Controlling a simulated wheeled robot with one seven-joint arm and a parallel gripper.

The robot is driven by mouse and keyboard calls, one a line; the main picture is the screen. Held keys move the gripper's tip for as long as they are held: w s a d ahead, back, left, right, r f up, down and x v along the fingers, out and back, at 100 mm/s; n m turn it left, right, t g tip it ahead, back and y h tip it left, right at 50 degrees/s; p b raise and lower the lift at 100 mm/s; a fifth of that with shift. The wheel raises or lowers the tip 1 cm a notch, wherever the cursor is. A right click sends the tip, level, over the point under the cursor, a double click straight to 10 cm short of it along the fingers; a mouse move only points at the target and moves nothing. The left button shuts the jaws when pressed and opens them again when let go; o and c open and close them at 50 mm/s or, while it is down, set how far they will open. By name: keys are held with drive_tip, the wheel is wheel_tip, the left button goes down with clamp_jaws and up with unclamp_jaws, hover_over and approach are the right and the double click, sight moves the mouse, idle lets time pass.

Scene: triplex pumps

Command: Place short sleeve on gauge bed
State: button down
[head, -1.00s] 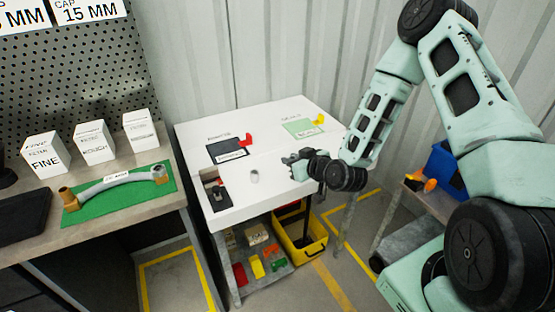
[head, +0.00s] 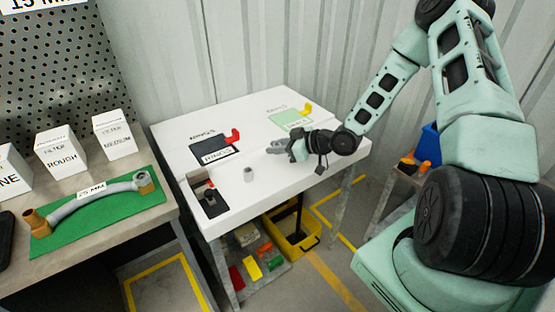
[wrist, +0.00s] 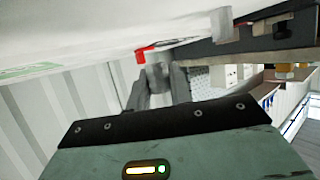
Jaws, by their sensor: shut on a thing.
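My gripper (head: 276,148) is above the white table, behind and right of a standing grey sleeve (head: 248,174). In the wrist view its two fingers (wrist: 158,88) are shut on a grey cylindrical sleeve (wrist: 157,75); its length is hard to judge. The held sleeve is not distinct in the head view. A shallow tray-like fixture (head: 193,184) with a dark block (head: 212,203) is at the table's front left. It may be the gauge bed; no label on it is readable. My gripper is right of it and apart from it.
A dark pad marked RINGS (head: 214,152) has a red marker (head: 233,136) beside it. A green pad (head: 291,120) with a yellow marker lies farther back. A yellow bin (head: 292,240) is below. A bench with a green mat (head: 100,213) stands left.

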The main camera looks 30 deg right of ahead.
sight(277, 165)
drive_tip(key=shift+f, duration=2.25)
drive_tip(key=shift+f, duration=0.2)
drive_tip(key=c, duration=1.3)
unclamp_jaws()
drive_tip(key=shift+o, duration=0.2)
